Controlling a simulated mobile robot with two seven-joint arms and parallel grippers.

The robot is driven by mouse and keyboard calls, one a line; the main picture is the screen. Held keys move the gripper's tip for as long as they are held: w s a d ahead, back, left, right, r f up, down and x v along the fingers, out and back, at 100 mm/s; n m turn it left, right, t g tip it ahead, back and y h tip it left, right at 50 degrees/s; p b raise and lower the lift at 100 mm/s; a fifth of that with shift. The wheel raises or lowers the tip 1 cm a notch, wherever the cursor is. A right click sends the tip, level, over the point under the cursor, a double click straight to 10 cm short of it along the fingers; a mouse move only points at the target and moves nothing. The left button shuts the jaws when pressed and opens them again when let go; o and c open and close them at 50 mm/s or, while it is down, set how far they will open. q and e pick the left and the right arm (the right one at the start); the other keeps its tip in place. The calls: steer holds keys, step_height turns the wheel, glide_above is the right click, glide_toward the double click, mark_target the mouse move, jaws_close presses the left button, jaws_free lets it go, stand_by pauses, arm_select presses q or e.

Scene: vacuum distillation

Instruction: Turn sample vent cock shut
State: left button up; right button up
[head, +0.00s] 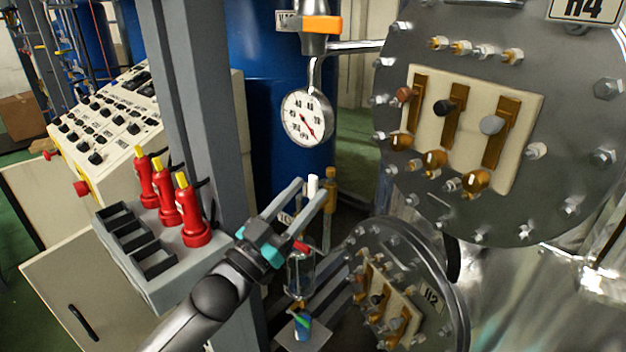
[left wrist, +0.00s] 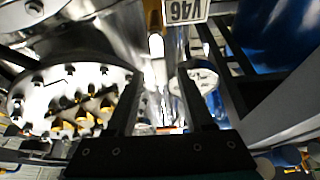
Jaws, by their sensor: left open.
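My left gripper (head: 312,190) is open, with its two grey fingers pointing up and away beside the grey post. A small white upright part (head: 313,184) shows between the fingertips, with a brass fitting (head: 331,188) just right of them. I cannot tell which of these is the sample vent cock, or whether a finger touches it. A glass sample vessel (head: 300,272) with a red part at its top hangs below the fingers. In the left wrist view the open fingers (left wrist: 160,75) frame a bright pale rod (left wrist: 156,46), beside an upside-down V46 label (left wrist: 186,11). My right gripper is not in view.
A round pressure gauge (head: 307,117) hangs above the gripper. Large bolted flanges stand right (head: 560,120) and lower right (head: 455,300). A grey holder (head: 165,275) with red bottles is at left, against the grey post (head: 205,110). Room around the gripper is tight.

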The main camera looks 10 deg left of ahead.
mark_target(311, 188)
arm_select(q)
steer(key=shift+x, duration=1.5)
jaws_close()
stand_by(0.4)
